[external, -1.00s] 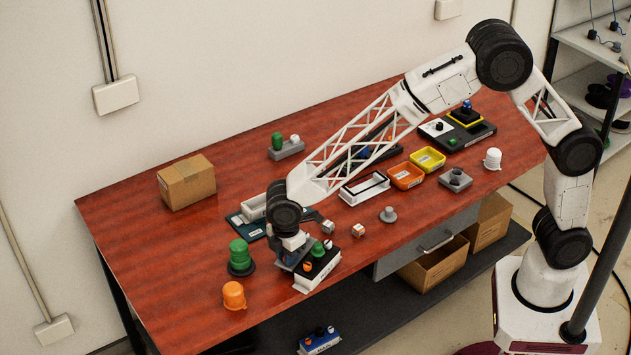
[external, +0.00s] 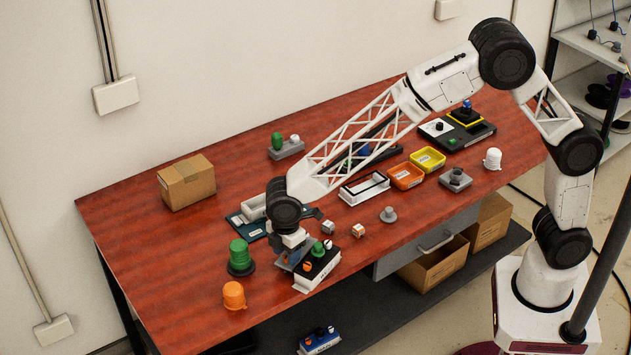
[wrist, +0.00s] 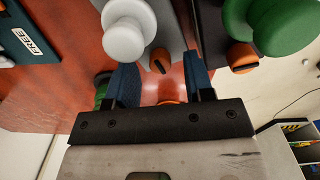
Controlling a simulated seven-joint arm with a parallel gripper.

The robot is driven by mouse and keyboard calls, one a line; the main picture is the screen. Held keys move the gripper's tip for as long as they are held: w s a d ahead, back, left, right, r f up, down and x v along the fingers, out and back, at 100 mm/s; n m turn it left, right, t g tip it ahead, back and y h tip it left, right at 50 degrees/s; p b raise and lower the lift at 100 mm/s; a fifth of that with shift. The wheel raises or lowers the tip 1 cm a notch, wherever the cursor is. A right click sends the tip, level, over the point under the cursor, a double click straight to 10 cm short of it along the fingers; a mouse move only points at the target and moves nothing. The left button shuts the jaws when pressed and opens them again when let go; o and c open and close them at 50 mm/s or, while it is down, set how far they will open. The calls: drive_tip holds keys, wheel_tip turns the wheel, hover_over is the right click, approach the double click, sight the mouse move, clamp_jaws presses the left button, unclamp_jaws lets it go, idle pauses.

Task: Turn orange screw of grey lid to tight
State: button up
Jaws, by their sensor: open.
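The grey lid (wrist: 158,22) shows at the top of the wrist view, with a light grey round knob (wrist: 126,28) on it. Its orange screw (wrist: 160,60) has a dark slot and sits at the lid's near end. My gripper (wrist: 160,66) is open; its two blue fingers appear on either side of the screw, and I see no clear contact. In the external view my gripper (external: 290,257) is low beside the white box (external: 313,276) near the table's front edge; its fingertips and the grey lid are hard to make out there.
A second orange screw (wrist: 241,56) and a green knob (wrist: 272,24) are close on the right in the wrist view. A cardboard box (external: 187,182) is farther back. The left tabletop is mostly clear.

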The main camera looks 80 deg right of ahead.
drive_tip(key=shift+r, duration=3.4)
drive_tip(key=shift+s+d+r, duration=0.2)
drive_tip(key=shift+r, duration=0.05)
drive_tip(key=s+d+r+m, duration=0.2)
drive_tip(key=s+d+r, duration=0.25)
drive_tip(key=s, duration=0.25)
drive_tip(key=s+d+r+m+t, duration=0.1)
drive_tip(key=s+d+r+m, duration=0.15)
drive_tip(key=s+r, duration=0.35)
drive_tip(key=s+d+r+m, duration=0.1)
drive_tip(key=s+d+r, duration=0.3)
drive_tip(key=s, duration=0.5)
drive_tip(key=s+d+m, duration=0.2)
drive_tip(key=s+d, duration=0.1)
drive_tip(key=s, duration=0.9)
drive_tip(key=s+d+m+t, duration=0.1)
drive_tip(key=s+d+m, duration=0.2)
drive_tip(key=s, duration=1)
drive_tip(key=shift+s+f+m+t, duration=0.15)
drive_tip(key=shift+s+m+t, duration=0.05)
drive_tip(key=shift+m+t, duration=0.15)
drive_tip(key=shift+w+d, duration=0.1)
drive_tip(key=shift+w, duration=0.05)
